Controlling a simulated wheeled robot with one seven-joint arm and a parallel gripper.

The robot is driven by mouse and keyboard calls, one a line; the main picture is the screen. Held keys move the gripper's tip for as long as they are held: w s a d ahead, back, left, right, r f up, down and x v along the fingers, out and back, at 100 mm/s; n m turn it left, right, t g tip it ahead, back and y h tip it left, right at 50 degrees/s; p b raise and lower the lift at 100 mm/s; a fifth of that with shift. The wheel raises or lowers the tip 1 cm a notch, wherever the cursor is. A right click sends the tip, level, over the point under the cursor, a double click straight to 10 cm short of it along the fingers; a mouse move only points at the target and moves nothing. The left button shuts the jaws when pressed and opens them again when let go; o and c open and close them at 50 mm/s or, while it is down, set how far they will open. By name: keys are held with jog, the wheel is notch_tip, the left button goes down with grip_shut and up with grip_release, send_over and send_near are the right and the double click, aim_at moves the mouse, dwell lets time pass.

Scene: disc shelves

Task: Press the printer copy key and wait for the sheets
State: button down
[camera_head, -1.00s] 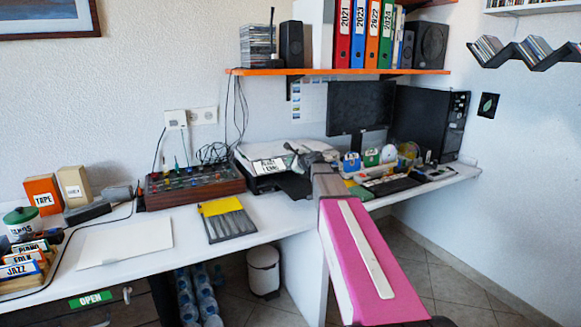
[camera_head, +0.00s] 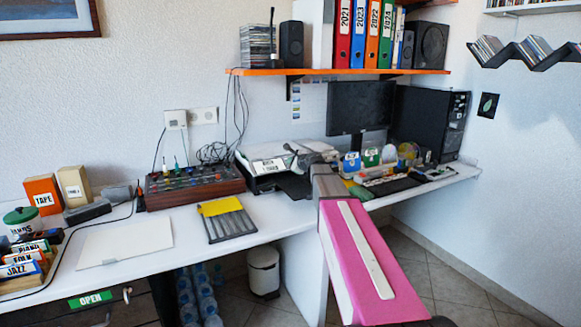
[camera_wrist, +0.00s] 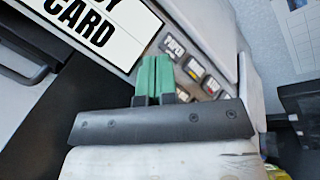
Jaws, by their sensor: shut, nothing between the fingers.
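The printer (camera_head: 250,163) is a white and dark machine on the desk, left of the monitor. A white card with large black lettering, partly reading CARD, lies on it (camera_wrist: 95,22). In the wrist view, its grey key panel (camera_wrist: 186,45) has several small labelled keys (camera_wrist: 195,69); the labels are too small to read surely, so I cannot tell which is the copy key. My gripper (camera_wrist: 155,62) has green fingers, shut together and empty, at the panel beside the keys. Whether the tips touch a key cannot be told. In the head view my wrist hides part of the printer.
A mixer (camera_head: 195,186) and a yellow-topped grey tray (camera_head: 228,220) lie left of the printer. The monitor (camera_head: 360,106), keyboard (camera_head: 393,185) and black computer tower (camera_head: 430,122) are to its right. An orange shelf (camera_head: 340,72) hangs above.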

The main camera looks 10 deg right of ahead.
jog(key=shift+s+d+r, duration=0.1)
jog(key=shift+s+r, duration=0.25)
jog(key=shift+r, duration=0.3)
